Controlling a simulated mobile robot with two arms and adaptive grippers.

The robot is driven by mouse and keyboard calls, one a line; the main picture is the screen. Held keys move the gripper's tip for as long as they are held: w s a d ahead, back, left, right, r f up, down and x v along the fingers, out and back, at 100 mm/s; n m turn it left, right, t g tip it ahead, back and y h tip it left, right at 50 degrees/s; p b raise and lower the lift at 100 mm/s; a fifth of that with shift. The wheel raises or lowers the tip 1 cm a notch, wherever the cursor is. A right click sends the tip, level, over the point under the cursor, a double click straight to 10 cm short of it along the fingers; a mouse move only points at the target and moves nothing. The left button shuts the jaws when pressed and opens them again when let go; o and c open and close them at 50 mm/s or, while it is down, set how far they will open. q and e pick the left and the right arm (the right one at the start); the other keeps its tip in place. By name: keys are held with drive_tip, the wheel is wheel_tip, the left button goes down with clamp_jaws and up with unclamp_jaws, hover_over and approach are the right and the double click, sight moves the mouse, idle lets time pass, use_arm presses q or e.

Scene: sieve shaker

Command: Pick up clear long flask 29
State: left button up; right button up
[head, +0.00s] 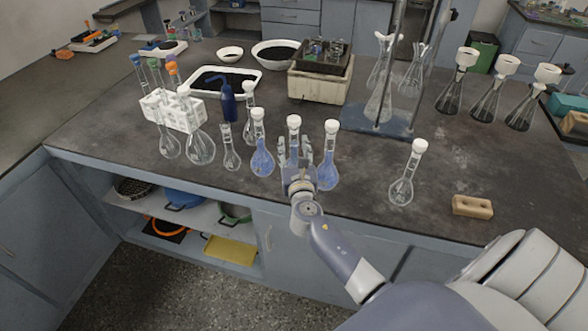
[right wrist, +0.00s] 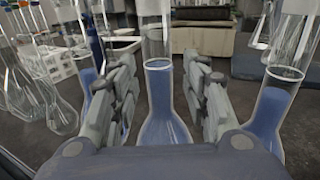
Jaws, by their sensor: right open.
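Several clear, long-necked flasks with white caps stand on the bench; I cannot read which is number 29. One clear flask (head: 401,190) stands alone at the right, and others (head: 200,148) stand at the left by the tube rack. My right gripper (head: 297,150) is at the middle one of three blue-filled flasks. In the right wrist view its open fingers (right wrist: 163,85) stand on either side of that blue-filled flask (right wrist: 160,105), with gaps visible. Another blue-filled flask (right wrist: 275,110) is right of the fingers. My left gripper is not in view.
Blue-filled flasks (head: 262,160) stand close on both sides of my right gripper. A white tube rack (head: 172,115), a dark blue bottle (head: 228,103) and a stand (head: 376,125) are behind. A tan block (head: 472,207) lies at the front right. Bare bench lies around the lone clear flask.

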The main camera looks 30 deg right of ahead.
clamp_jaws()
drive_tip(key=shift+r, duration=0.15)
drive_tip(key=shift+r, duration=0.1)
